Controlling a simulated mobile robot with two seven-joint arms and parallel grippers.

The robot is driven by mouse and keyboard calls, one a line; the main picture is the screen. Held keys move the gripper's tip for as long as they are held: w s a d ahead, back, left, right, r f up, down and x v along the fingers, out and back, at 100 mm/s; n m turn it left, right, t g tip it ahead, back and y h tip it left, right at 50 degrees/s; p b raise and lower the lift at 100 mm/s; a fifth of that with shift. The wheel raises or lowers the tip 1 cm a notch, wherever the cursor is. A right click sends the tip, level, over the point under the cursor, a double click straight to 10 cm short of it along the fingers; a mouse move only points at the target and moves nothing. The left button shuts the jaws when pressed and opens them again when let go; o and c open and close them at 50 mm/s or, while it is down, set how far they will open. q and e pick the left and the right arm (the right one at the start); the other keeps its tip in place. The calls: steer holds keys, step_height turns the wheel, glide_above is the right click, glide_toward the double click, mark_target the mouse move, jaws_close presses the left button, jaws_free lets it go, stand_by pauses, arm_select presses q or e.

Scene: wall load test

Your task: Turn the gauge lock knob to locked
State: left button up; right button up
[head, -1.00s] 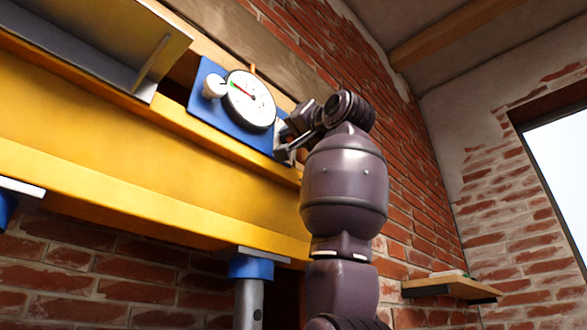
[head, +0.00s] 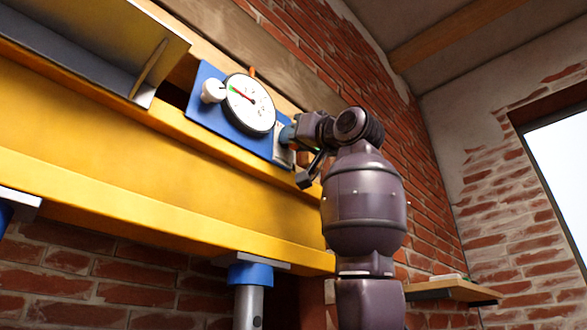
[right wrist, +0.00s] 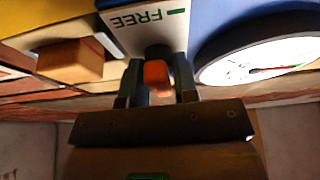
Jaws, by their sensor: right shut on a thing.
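The lock knob shows in the right wrist view as a black base with a red-orange tip (right wrist: 156,77). It stands on a pale label plate (right wrist: 150,22) that reads FREE beside a green mark. My right gripper (right wrist: 160,72) has a finger on each side of the knob and is shut on it. In the head view my right gripper (head: 289,134) is at the right end of the blue gauge plate (head: 207,118) and hides the knob. The round white dial gauge (head: 250,104) sits left of it. My left gripper is out of view.
A long yellow beam (head: 140,165) runs below the gauge plate, with a grey steel section (head: 90,45) at upper left. A blue-topped post (head: 250,273) stands under the beam. A small wall shelf (head: 450,290) is at lower right.

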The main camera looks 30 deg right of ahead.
steer(key=o, duration=0.8)
steer(key=shift+c, duration=0.2)
steer(key=b+v, duration=0.3)
steer(key=v, duration=0.8)
